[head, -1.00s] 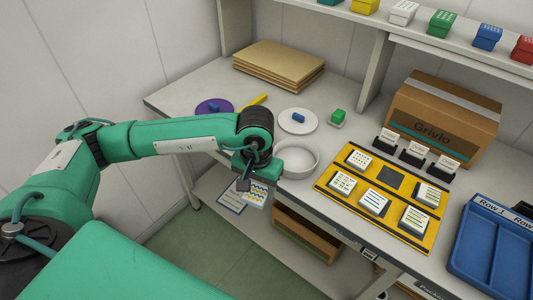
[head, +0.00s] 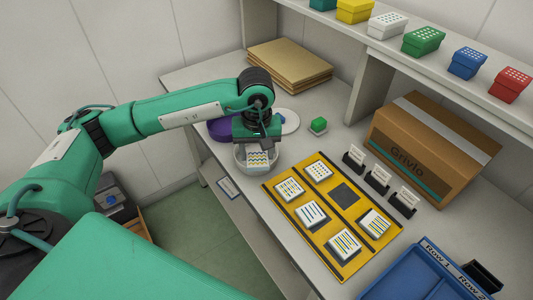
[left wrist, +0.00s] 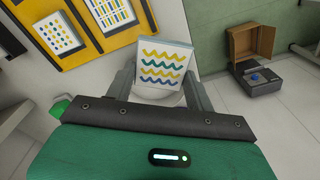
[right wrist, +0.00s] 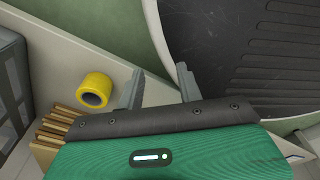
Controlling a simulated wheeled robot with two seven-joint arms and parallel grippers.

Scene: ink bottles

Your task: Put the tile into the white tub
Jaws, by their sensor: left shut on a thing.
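The tile (head: 258,160) is white with blue, yellow and green wavy lines. My left gripper (head: 260,146) is shut on it and holds it over the white tub (head: 238,163). In the left wrist view the tile (left wrist: 163,65) stands between the two fingers (left wrist: 160,85), and a pale part of the tub (left wrist: 157,97) shows below it. The arm and tile hide much of the tub; I cannot tell whether the tile touches it. My right gripper (right wrist: 158,84) is open and empty in the right wrist view.
A yellow board (head: 278,198) with several patterned tiles and a dark square (head: 345,194) lies right of the tub. A white plate (head: 290,120), a purple dish (head: 219,129) and a green block (head: 319,124) are behind. A cardboard box (head: 410,160) and blue tray (head: 405,275) stand right.

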